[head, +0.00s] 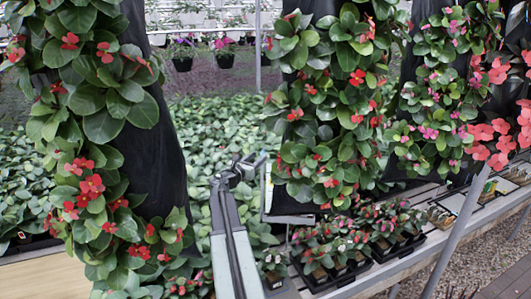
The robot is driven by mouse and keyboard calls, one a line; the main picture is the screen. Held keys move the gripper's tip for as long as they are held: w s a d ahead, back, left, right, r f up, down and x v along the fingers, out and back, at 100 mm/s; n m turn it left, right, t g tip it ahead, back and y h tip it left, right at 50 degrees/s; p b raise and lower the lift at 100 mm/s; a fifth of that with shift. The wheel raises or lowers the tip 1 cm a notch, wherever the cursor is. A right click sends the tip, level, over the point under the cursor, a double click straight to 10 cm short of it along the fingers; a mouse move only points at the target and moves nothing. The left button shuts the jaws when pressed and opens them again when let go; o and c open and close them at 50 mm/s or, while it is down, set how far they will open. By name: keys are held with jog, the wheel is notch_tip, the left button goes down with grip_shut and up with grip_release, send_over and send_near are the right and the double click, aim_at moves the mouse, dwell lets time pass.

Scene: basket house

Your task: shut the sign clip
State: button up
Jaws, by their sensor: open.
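My gripper (250,161) is open at the end of my arm, near the middle of the head view. Just right of it stands a thin pale upright panel (266,188) with a light lower edge running right under the hanging plants. This may be the sign or its holder. I cannot make out a clip on it, and the gripper and leaves hide part of that area. I cannot tell whether the gripper touches the panel.
Tall dark hanging planters with red flowers (91,185) stand left and right of my arm. Black trays of small plants (340,270) sit on a slatted bench (415,250) at the lower right. A metal post (462,225) slants at right. Dense foliage fills the ground behind.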

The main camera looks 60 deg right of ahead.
jog(key=d, duration=0.7)
jog(key=shift+d, duration=0.3)
jog(key=shift+c, duration=0.3)
grip_shut()
